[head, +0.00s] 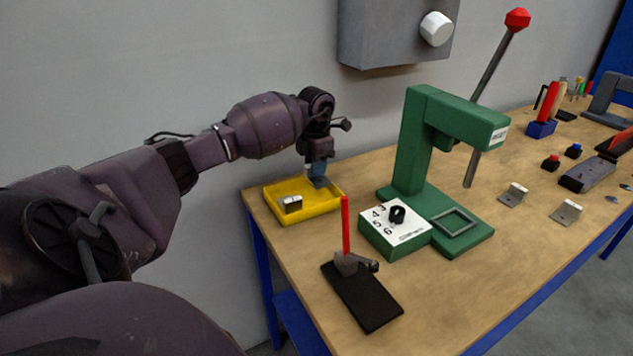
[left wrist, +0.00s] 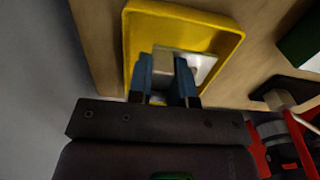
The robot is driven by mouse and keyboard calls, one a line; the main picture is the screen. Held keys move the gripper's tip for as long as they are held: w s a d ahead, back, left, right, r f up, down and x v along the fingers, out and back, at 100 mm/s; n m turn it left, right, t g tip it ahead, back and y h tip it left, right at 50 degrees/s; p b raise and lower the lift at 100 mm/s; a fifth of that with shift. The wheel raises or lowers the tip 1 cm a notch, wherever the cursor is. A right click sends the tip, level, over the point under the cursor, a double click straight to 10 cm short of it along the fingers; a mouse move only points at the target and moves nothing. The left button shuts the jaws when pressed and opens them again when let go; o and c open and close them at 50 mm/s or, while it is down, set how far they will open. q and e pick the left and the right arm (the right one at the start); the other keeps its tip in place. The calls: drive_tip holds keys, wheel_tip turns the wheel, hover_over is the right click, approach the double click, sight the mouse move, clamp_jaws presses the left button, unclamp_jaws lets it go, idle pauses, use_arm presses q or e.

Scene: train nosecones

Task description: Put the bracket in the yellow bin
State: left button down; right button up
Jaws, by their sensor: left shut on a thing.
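The yellow bin (head: 330,208) sits at the table's left end; it also shows in the left wrist view (left wrist: 131,32). My left gripper (head: 318,172) points down over the bin's far right part. Its blue fingers (left wrist: 168,78) are shut on a grey metal bracket (left wrist: 203,64), which shows against the bin's inside. In the head view this bracket (head: 321,183) is partly hidden and low at the bin; I cannot tell whether it touches the floor. Another metal bracket (head: 291,204) lies in the bin's near left part. Two more brackets, a nearer one (head: 567,211) and a farther one (head: 514,194), stand on the table at right. My right gripper is out of view.
A green press (head: 415,140) with a red-knobbed lever stands right of the bin. A toggle clamp with a red handle (head: 345,225) on a black plate (head: 370,304) is in front. A grey wall box (head: 385,35) hangs above. Bare table lies at the front right.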

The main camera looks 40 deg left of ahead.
sight(316, 180)
use_arm(q)
drive_tip(key=shift+f, duration=0.35)
wheel_tip(316, 180, down, 4)
drive_tip(key=c, duration=1)
unclamp_jaws()
drive_tip(key=shift+f, duration=0.1)
drive_tip(key=shift+c, duration=0.2)
drive_tip(key=shift+r, duration=0.25)
wheel_tip(316, 180, up, 6)
drive_tip(key=shift+f, duration=0.25)
wheel_tip(316, 180, up, 5)
drive_tip(key=shift+r, duration=0.7)
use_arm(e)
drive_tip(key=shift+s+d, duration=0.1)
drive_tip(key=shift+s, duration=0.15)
